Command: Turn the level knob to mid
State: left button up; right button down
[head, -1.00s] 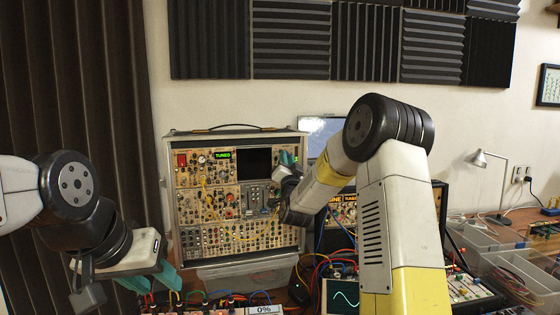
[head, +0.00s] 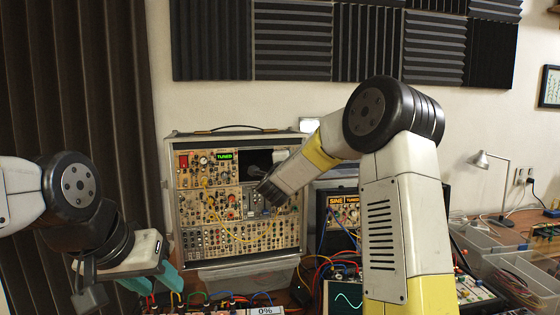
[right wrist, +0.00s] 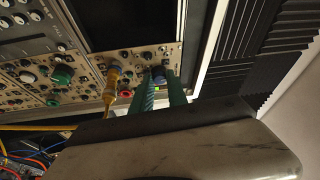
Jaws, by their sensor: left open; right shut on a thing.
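The modular synth case (head: 170,215) stands upright against the wall in the head view. In the right wrist view a small blue knob (right wrist: 158,71) on its panel sits between the green fingers of my right gripper (right wrist: 162,80), which is shut on it. I cannot read the knob's label or its pointer. In the head view my right wrist hides the fingers and the knob. My left gripper (head: 153,284) is open and empty at lower left, apart from the case.
A yellow plug (right wrist: 112,84) and a red knob (right wrist: 125,94) sit just left of the gripped knob. A dark screen (right wrist: 115,20) is above. A display (head: 265,310) reads 0%.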

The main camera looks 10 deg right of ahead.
jog(key=shift+m+g, duration=0.3)
jog(key=shift+m, duration=0.3)
jog(key=c, duration=1.3)
grip_release()
jog(key=v, duration=0.7)
jog(key=shift+s+a, duration=0.15)
jog(key=shift+s, duration=0.2)
jog(key=shift+r, duration=0.1)
